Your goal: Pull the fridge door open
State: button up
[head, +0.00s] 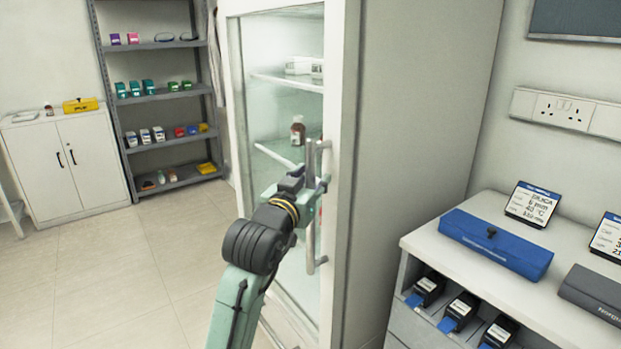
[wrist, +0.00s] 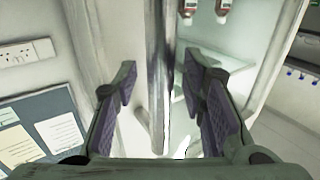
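The white fridge (head: 345,130) has a glass door (head: 275,110) with shelves visible through it. The door looks shut in the head view. Its vertical metal bar handle (head: 310,245) is on the door's right side. My gripper (head: 312,186) is at the handle's middle height. In the wrist view, my gripper (wrist: 160,78) is open, with the handle (wrist: 156,100) upright between its two fingers. Gaps show on both sides of the bar, so the fingers are not closed on it. In the head view the fingers partly cover the handle.
A counter (head: 480,215) with a blue case (head: 495,243) and label signs stands right of the fridge. A grey shelf rack (head: 165,95) and a white cabinet (head: 65,160) stand at the far left. The tiled floor (head: 110,270) left of the fridge is clear.

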jog(key=shift+c, duration=0.3)
grip_shut()
dwell(0.6)
